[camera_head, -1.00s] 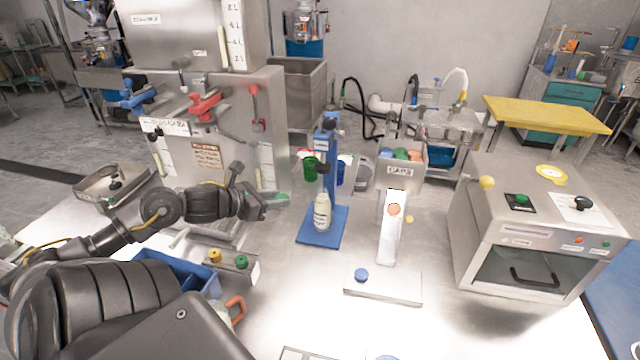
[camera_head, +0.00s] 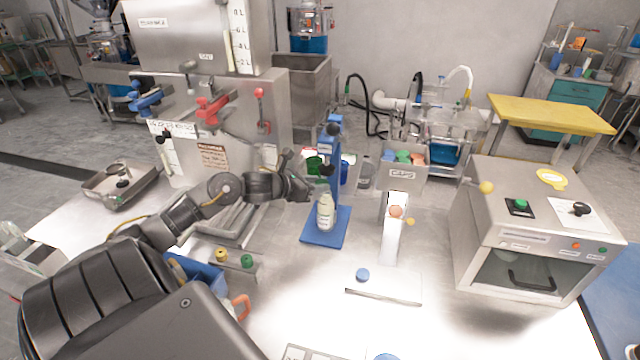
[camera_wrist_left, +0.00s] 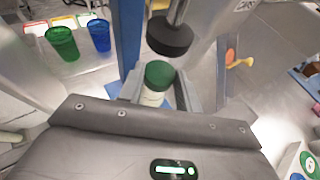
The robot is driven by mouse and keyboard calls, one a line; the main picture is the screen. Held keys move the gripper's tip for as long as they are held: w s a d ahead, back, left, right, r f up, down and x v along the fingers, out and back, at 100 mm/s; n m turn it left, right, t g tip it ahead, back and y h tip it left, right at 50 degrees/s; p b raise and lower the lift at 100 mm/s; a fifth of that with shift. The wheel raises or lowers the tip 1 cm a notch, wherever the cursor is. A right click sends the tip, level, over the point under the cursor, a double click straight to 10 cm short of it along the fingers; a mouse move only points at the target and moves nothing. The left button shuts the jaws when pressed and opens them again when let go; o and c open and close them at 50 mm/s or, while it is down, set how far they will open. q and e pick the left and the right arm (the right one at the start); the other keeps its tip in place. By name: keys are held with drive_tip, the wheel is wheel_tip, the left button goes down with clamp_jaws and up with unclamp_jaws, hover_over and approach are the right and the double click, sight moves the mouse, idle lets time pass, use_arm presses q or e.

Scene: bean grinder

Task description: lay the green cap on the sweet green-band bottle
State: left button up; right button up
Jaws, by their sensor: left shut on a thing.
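The bottle (camera_head: 325,214) is pale and stands upright on the blue base (camera_head: 338,236) of a blue press stand; I cannot make out its band. My left gripper (camera_head: 303,189) is just left of the bottle's top. In the left wrist view its fingers (camera_wrist_left: 158,92) are shut on the green cap (camera_wrist_left: 159,74). A pale part shows just under the cap there; I cannot tell whether cap and bottle touch. The cap is hidden in the head view. The black press head (camera_wrist_left: 170,36) hangs close beyond the cap. My right gripper is not in view.
A green cup (camera_wrist_left: 62,43) and a blue cup (camera_wrist_left: 99,35) stand left of the press post. A bin of caps (camera_head: 402,176) and a steel oven (camera_head: 535,235) are to the right.

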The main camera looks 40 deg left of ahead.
use_arm(q)
drive_tip(key=shift+w+d+f+p, duration=0.2)
drive_tip(key=shift+w+f+p, duration=0.5)
drive_tip(key=shift+w, duration=0.2)
drive_tip(key=shift+s, duration=0.1)
drive_tip(key=shift+f, duration=0.15)
drive_tip(key=shift+f+b, duration=0.5)
drive_tip(key=shift+b, duration=0.55)
drive_tip(key=o, duration=1)
drive_tip(key=shift+c, duration=0.2)
